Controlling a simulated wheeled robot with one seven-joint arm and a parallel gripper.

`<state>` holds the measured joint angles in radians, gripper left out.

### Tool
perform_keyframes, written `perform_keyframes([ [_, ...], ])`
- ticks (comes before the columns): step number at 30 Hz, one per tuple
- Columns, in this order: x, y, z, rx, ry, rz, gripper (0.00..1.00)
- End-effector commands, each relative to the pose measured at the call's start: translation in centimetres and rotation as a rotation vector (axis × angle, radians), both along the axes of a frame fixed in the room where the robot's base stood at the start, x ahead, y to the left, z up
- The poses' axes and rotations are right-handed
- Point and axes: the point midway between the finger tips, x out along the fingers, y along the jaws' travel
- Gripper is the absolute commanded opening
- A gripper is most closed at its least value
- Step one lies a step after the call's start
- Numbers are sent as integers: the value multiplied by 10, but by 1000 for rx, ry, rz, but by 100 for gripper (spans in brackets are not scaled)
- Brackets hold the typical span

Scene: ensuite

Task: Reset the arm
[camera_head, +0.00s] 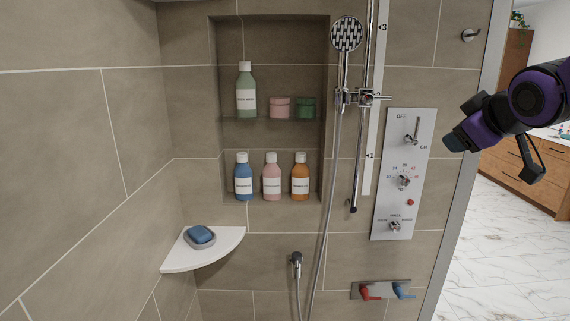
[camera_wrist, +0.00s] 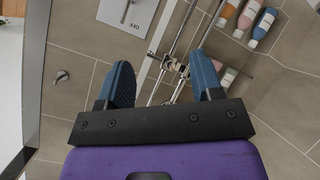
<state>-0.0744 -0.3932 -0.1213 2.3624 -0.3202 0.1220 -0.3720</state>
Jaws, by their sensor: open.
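My purple and black gripper (camera_head: 493,158) is at the right of the head view, raised in front of the shower's edge. Its two blue-padded fingers are spread apart with nothing between them. In the wrist view the open fingers (camera_wrist: 161,70) show against the tiled wall, with the shower rail (camera_wrist: 176,50) seen between and beyond them. In the head view my gripper appears to the right of the shower control panel (camera_head: 404,175). Part of my arm runs out of the head view at the right edge.
A niche holds several bottles, including a green one (camera_head: 246,92), and two small jars. A corner shelf (camera_head: 203,256) carries a blue soap (camera_head: 200,233) in a dish. The hand shower (camera_head: 346,35) hangs on its rail. A wooden cabinet (camera_head: 520,168) stands beyond the marble floor (camera_head: 490,255).

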Motion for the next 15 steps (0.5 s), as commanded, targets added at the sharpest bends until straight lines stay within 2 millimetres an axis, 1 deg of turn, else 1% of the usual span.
perform_keyframes([
  [1, -23, 0, -4, 55, 49, -47, 60],
  [5, -83, 6, -24, 209, 207, -175, 60],
  [6, -101, 9, -31, 252, 255, -213, 60],
  [8, -127, 14, -40, 312, 324, -267, 60],
  [9, -144, 17, -46, 346, 368, -299, 60],
  [12, -177, 25, -58, 413, 459, -365, 60],
  [15, -199, 31, -65, 455, 518, -406, 60],
])
